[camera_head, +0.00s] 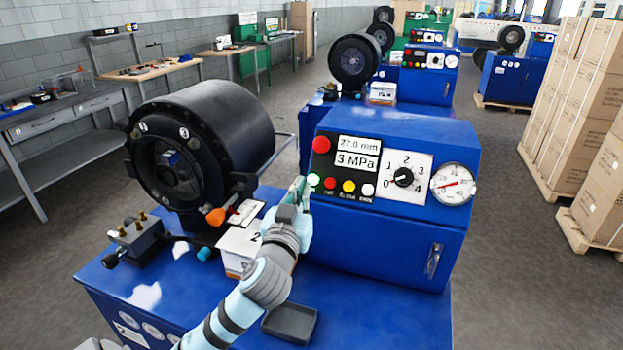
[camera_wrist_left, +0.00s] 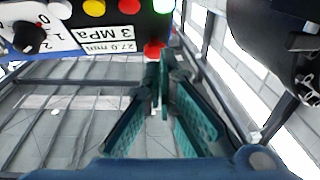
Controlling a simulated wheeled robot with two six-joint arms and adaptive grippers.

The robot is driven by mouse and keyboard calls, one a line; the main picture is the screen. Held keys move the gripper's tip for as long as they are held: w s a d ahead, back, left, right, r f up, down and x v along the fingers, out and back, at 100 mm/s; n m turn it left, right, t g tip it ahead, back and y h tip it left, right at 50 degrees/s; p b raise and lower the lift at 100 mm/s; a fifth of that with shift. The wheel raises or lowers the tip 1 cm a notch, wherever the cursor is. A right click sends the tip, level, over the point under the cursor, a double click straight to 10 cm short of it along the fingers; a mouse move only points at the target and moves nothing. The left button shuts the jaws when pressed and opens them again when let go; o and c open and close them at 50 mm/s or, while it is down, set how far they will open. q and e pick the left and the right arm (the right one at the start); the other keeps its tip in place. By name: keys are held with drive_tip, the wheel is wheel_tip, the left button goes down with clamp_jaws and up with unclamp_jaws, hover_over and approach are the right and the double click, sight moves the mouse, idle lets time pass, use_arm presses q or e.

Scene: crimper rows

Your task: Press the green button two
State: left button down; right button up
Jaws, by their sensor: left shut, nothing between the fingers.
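The green button (camera_head: 313,180) is lit at the lower left of the black control panel (camera_head: 322,162) on the near blue machine. It also shows at the top edge of the left wrist view (camera_wrist_left: 163,5), where the panel appears upside down. My left gripper (camera_head: 301,187) is shut and empty, with its tips just left of the green button in the head view. In the left wrist view its fingertips (camera_wrist_left: 160,58) meet close to the large red button (camera_wrist_left: 152,50). I cannot tell whether the tips touch the panel. My right gripper is not in view.
Small red (camera_head: 330,183), yellow (camera_head: 348,186) and white (camera_head: 368,190) buttons sit right of the green one. A dial (camera_head: 404,177) and a gauge (camera_head: 453,184) are farther right. The black crimper head (camera_head: 205,150) stands left of my gripper. Cartons (camera_head: 585,100) stand far right.

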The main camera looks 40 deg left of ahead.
sight(313, 180)
use_arm(q)
drive_tip(key=w+a+f, duration=0.2)
drive_tip(key=w+a, duration=0.1)
drive_tip(key=w, duration=0.4)
drive_tip(key=shift+w+a, duration=0.25)
drive_tip(key=shift+f, duration=0.1)
